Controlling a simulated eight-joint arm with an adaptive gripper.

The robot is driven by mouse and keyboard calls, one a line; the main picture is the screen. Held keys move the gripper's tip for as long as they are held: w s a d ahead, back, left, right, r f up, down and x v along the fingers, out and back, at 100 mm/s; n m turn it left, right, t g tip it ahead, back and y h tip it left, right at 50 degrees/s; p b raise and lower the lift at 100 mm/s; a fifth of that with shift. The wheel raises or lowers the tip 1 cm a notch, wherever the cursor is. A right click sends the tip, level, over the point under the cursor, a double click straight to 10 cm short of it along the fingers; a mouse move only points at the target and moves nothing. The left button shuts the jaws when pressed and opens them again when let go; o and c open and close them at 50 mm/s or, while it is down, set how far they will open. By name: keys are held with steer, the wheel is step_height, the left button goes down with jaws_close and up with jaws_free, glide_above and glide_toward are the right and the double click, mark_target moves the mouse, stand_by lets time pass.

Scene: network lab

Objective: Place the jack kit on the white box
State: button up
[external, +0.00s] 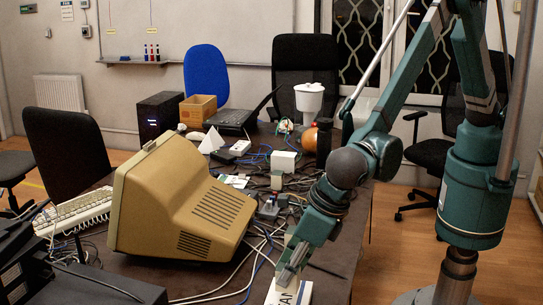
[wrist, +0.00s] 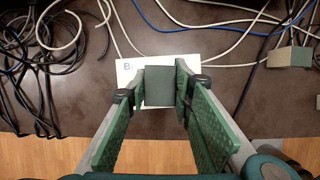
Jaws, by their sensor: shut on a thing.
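My gripper (wrist: 160,72) is shut on a small dark grey-green block, which looks like the jack kit (wrist: 159,92), between its two green fingers. Beneath it lies a white box (wrist: 127,72) with dark printed letters, partly hidden by the fingers and the block. In the external view my gripper (external: 286,273) points down at the table's near edge, right of the beige monitor. The lettered white box (external: 301,293) shows just below the fingertips there, cut off by the frame. I cannot tell whether the block touches the box.
A beige monitor (external: 180,200) stands close on the left. Several loose cables (wrist: 75,35) cover the table around the white box. A small grey-green box (wrist: 290,57) sits to the right in the wrist view. The table edge and wooden floor (wrist: 40,155) are near.

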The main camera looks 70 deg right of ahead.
steer(key=shift+f, duration=1.8)
steer(key=shift+f+b, duration=0.15)
steer(key=shift+b, duration=0.2)
steer(key=o, duration=0.9)
steer(key=p+v, duration=0.1)
steer(key=v, duration=1.1)
steer(key=shift+p, duration=0.3)
